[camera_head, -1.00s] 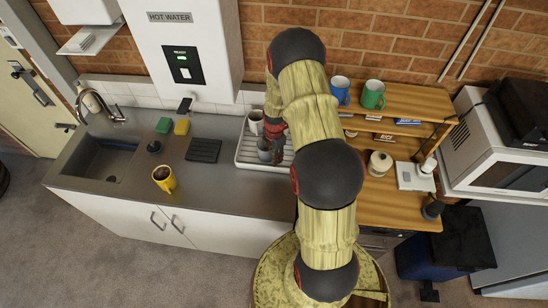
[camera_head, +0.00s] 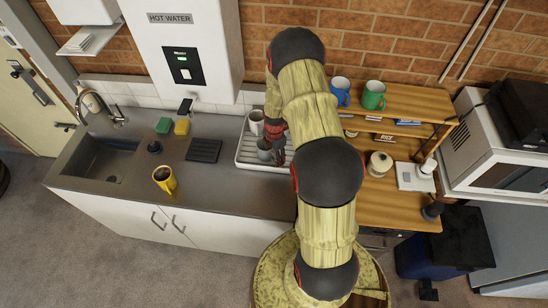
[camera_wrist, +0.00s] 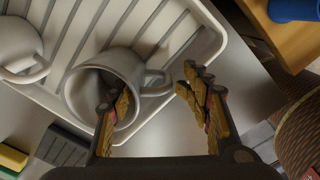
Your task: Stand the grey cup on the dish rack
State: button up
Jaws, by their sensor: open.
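My gripper (camera_wrist: 155,84) is open. Its left finger overlaps the cup's rim and mouth; I cannot tell if it touches. Its right finger is clear, beyond the handle. In the head view my gripper (camera_head: 277,152) is just right of the cup, and my arm hides the rack's right part.
A white cup (camera_head: 256,119) stands behind the grey one on the rack. Blue (camera_head: 341,88) and green (camera_head: 374,92) mugs stand on a wooden shelf at right.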

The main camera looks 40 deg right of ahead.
jog(key=a+r+m+t+b, duration=0.15)
jog(key=a+r, duration=0.25)
jog(key=r, duration=0.9)
jog(key=a+r+m, duration=0.2)
jog(key=a+r, duration=0.1)
jog(key=r, duration=1)
jog(key=s+a+r+m+t, duration=0.1)
jog(key=s+a+r+m, duration=0.3)
jog(key=a+r, duration=0.5)
jog(key=s+a+r+m+t, duration=0.1)
jog(key=s+a+r+m, duration=0.3)
jog(key=s, duration=0.4)
jog(key=s+a+r+m+t, duration=0.2)
jog(key=s+a+r+m, duration=0.3)
jog(key=s+a+r, duration=0.1)
jog(key=shift+s+r, duration=0.35)
jog(key=shift+s, duration=0.5)
jog(key=shift+a+m+b, duration=0.1)
jog(key=shift+m+b, duration=0.15)
jog(key=shift+b, duration=0.05)
notch_tip(320, 180, down, 21)
jog(key=b, duration=2)
jog(key=shift+b, duration=0.35)
